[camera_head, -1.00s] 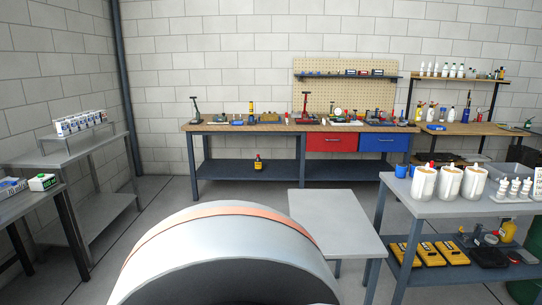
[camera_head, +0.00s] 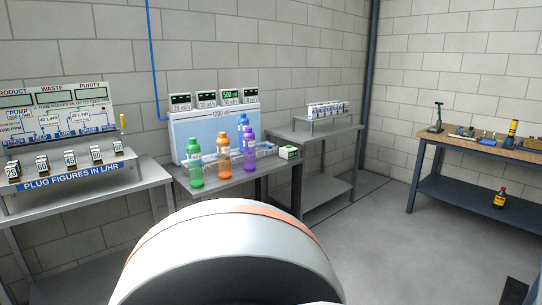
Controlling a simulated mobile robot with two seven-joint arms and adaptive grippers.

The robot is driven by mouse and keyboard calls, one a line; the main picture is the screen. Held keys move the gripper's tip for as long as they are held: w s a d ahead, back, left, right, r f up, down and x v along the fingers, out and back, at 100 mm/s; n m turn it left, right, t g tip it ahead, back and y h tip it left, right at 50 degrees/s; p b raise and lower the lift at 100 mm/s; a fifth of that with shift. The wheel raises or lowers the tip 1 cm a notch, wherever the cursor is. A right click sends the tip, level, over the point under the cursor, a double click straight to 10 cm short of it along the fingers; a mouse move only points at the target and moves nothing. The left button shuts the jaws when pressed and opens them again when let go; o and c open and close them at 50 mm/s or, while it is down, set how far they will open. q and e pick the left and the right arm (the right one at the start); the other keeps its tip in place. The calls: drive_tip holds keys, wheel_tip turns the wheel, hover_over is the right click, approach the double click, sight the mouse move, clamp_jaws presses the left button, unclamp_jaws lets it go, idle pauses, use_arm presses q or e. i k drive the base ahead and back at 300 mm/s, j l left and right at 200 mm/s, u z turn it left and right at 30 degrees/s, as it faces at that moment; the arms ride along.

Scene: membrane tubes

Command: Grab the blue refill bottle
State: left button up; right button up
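The blue bottle (camera_head: 243,123) stands upright at the back of a grey table (camera_head: 208,185), left of centre. Its lower part is hidden behind the purple bottle (camera_head: 249,150) and the orange bottle (camera_head: 223,153). A green bottle (camera_head: 195,162) stands at the left front of the same group. Neither of my grippers is in view.
A panel with small green displays (camera_head: 214,98) rises behind the bottles. A small white and green box (camera_head: 289,152) sits at the table's right end. A plug panel (camera_head: 70,175) stands to the left, a grey bench (camera_head: 318,133) to the right. Floor at right is open.

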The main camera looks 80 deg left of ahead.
sight(243, 122)
drive_tip(key=j+u, duration=0.1)
drive_tip(key=u, duration=2.9)
drive_tip(key=i+l+u, duration=0.45)
drive_tip(key=l+u, duration=0.25)
drive_tip(key=l, duration=0.15)
drive_tip(key=i+l+u, duration=0.1)
drive_tip(key=l, duration=0.2)
drive_tip(key=i+l, duration=0.15)
drive_tip(key=l, duration=0.2)
drive_tip(key=i+l+u, duration=0.15)
drive_tip(key=l, duration=0.2)
drive_tip(key=i+l, duration=0.1)
drive_tip(key=l, duration=0.3)
drive_tip(key=i+l, duration=0.15)
drive_tip(key=l, duration=0.25)
drive_tip(key=i+l, duration=0.1)
drive_tip(key=l, duration=0.25)
drive_tip(key=i+l, duration=0.15)
drive_tip(key=l, duration=0.25)
drive_tip(key=i+l, duration=0.1)
drive_tip(key=l, duration=0.3)
